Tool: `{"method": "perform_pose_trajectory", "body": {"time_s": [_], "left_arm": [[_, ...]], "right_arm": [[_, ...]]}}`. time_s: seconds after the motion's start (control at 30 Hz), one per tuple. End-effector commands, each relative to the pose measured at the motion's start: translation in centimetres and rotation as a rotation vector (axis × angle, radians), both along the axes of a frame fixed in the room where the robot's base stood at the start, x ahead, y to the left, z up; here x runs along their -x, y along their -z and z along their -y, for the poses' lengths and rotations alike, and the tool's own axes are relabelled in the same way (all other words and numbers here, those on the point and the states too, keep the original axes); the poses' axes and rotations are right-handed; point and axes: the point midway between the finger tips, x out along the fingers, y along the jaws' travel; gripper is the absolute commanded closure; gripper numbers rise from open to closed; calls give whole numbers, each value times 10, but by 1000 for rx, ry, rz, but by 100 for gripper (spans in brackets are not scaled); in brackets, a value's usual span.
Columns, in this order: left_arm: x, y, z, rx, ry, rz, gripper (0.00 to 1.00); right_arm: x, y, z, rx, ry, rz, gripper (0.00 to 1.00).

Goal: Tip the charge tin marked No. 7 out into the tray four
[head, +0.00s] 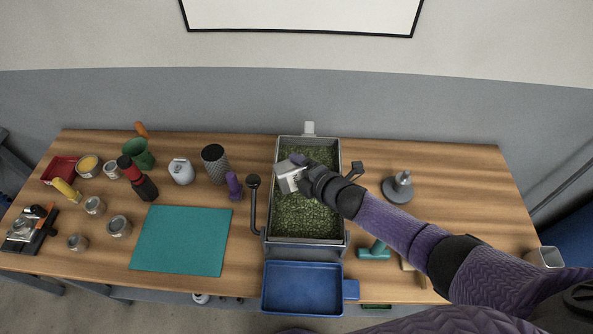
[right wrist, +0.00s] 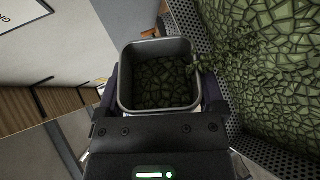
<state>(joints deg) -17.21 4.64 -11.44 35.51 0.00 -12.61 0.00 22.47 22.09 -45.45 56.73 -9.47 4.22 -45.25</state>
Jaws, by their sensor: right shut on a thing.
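My right gripper (head: 299,176) is shut on a grey square tin (head: 287,177) and holds it tilted over the metal roaster tray (head: 272,220). A pale label shows on the tin, but its marking is too small to read. In the right wrist view the tin (right wrist: 123,92) has its open mouth towards the camera, with dark green beans (right wrist: 160,82) inside. Green pieces show at its right lip, beside the bean-covered bed (right wrist: 275,60) with its perforated metal wall. Green beans (head: 308,215) cover the tray floor in the head view. My left gripper is out of view.
A blue tray (head: 302,288) sits in front of the roaster. A black-knobbed lever (head: 254,205) stands at its left side. A teal mat (head: 181,240) and several small tins lie left.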

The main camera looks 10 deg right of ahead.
Motion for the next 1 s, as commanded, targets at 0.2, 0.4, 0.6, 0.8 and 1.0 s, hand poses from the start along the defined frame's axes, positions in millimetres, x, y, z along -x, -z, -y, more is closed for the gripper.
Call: {"method": "perform_pose_trajectory", "body": {"time_s": [0.2, 0.4, 0.6, 0.8, 1.0], "left_arm": [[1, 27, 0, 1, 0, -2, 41], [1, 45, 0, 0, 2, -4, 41], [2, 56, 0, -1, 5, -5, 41], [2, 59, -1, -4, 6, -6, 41], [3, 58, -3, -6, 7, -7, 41]], "right_arm": [[-1, 13, 7, -204, -2, -26, 83], [-2, 10, 15, -424, -3, -53, 83], [-3, 7, 19, -561, -2, -70, 83], [-3, 4, 21, -605, -2, -75, 83], [-3, 3, 20, -605, -2, -75, 83]]}}
